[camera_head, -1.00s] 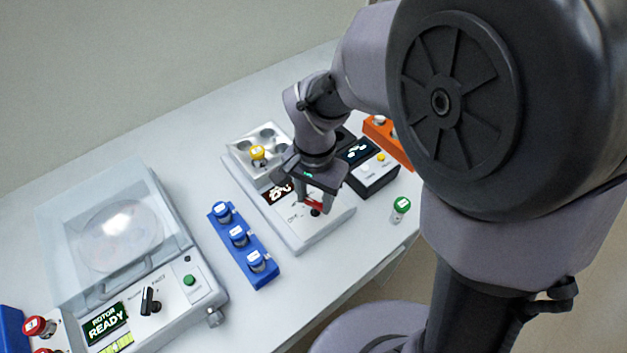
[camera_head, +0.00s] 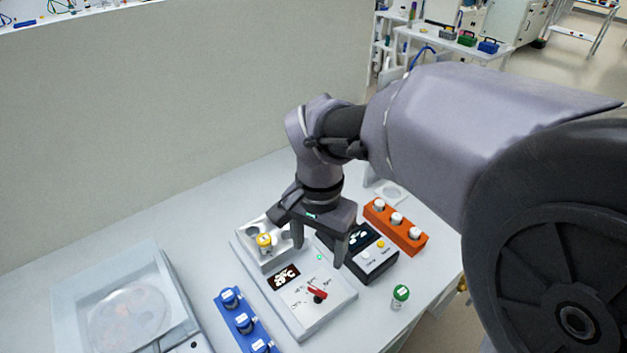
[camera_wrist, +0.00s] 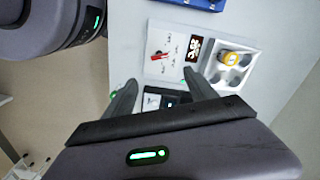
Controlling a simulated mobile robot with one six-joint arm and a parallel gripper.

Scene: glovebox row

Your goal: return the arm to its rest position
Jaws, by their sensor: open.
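My gripper (camera_head: 320,246) is open and empty in the head view. It hangs above the bench, over the right side of a white heater block device with a display, a red knob (camera_head: 317,294) and a vial well tray. In the wrist view my two fingers (camera_wrist: 160,98) are spread, with nothing between them. A yellow-capped vial (camera_head: 265,243) stands in the well tray (camera_head: 283,259) left of my gripper. It also shows in the wrist view (camera_wrist: 229,59).
A dark-topped device (camera_head: 374,264) and an orange rack (camera_head: 412,236) of white-capped vials stand right of my gripper. A green-capped vial (camera_head: 400,297) stands near the front edge. A blue rack (camera_head: 231,310) and a clear-lidded centrifuge (camera_head: 131,302) lie left.

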